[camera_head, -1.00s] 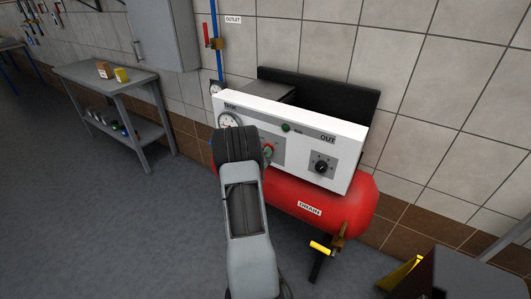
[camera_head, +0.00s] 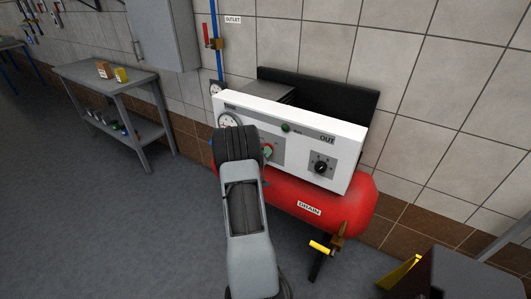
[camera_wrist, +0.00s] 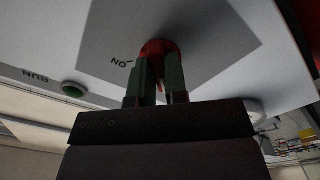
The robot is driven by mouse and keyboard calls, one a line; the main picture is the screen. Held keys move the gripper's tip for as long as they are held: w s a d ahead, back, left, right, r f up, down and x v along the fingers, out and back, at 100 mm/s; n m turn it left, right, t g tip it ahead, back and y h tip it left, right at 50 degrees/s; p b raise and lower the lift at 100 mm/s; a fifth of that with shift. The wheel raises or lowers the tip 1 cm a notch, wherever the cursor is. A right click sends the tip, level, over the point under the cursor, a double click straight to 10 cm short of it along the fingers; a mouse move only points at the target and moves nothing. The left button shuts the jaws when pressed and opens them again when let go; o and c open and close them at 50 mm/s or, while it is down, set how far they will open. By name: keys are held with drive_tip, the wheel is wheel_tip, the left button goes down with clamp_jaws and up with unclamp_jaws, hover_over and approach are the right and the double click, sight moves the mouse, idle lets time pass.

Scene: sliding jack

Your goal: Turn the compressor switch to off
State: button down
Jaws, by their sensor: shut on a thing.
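The compressor switch is a red knob (camera_wrist: 160,47) on a grey plate, seen upside down in the wrist view. Its black ON label (camera_wrist: 120,62) is to the left of the knob there; no OFF label shows. My gripper (camera_wrist: 161,90) has its two dark green fingers shut on the red knob, one on each side, with a thin red part between them. In the head view my wrist covers much of the plate; only a little red of the switch (camera_head: 270,146) shows by my gripper (camera_head: 266,154).
The compressor's white panel (camera_head: 345,149) also carries a gauge (camera_head: 229,121), a green RUN button (camera_head: 285,128) and a black OUT knob (camera_head: 320,167). The red tank (camera_head: 358,205) is below, with a yellow DRAIN handle (camera_head: 320,247). Floor at left is clear.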

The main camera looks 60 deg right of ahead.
drive_tip(key=shift+f, duration=0.1)
drive_tip(key=c, duration=1.1)
unclamp_jaws()
drive_tip(key=shift+c, duration=0.2)
drive_tip(key=shift+a, duration=0.1)
drive_tip(key=a+b, duration=0.1)
drive_tip(key=a, duration=1.2)
drive_tip(key=shift+a, duration=0.35)
